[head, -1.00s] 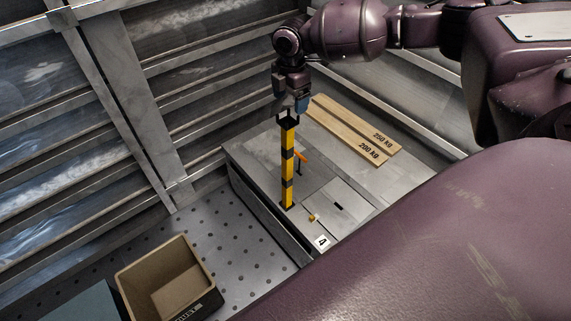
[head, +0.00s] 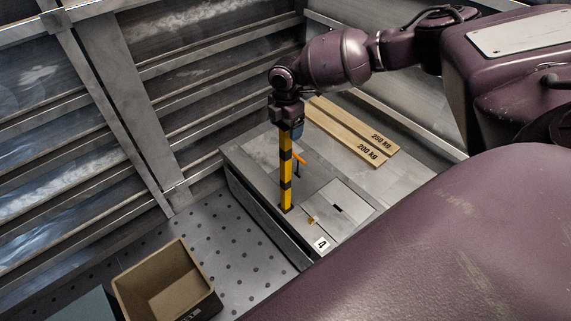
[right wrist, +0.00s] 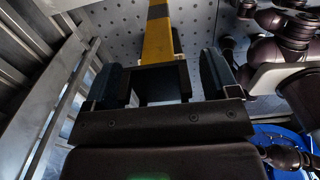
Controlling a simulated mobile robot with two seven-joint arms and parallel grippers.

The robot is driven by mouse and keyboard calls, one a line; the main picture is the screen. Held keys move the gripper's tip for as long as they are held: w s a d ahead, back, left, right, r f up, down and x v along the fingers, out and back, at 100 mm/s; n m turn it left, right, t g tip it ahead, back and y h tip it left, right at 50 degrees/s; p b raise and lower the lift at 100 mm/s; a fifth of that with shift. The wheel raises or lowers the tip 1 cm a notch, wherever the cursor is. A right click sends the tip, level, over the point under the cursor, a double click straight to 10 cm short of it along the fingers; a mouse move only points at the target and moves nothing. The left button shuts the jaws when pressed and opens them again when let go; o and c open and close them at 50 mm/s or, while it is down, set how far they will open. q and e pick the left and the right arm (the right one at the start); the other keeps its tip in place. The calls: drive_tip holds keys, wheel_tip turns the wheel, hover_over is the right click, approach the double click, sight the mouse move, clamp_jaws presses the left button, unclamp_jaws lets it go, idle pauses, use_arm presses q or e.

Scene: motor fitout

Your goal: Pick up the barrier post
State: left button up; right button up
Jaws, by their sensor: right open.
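The barrier post (head: 286,180) is yellow with black bands and stands upright on the grey metal cabinet top (head: 360,187). Its upper end is hidden behind my right gripper (head: 287,128) in the head view. In the right wrist view, the post (right wrist: 157,40) runs away from the gripper, and its black loop-shaped top lies between the two fingers of my right gripper (right wrist: 162,75). These fingers are open, one on each side of the loop, with a gap visible on each side. My left gripper is not in view.
A small orange lever (head: 299,158) stands close right of the post. A small yellow piece (head: 312,220) and a "4" label (head: 321,243) are near the front edge. Wooden planks (head: 352,133) lie at the back right. An open brown box (head: 141,281) stands lower left.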

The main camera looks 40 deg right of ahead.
drive_tip(key=shift+c, duration=0.5)
clamp_jaws()
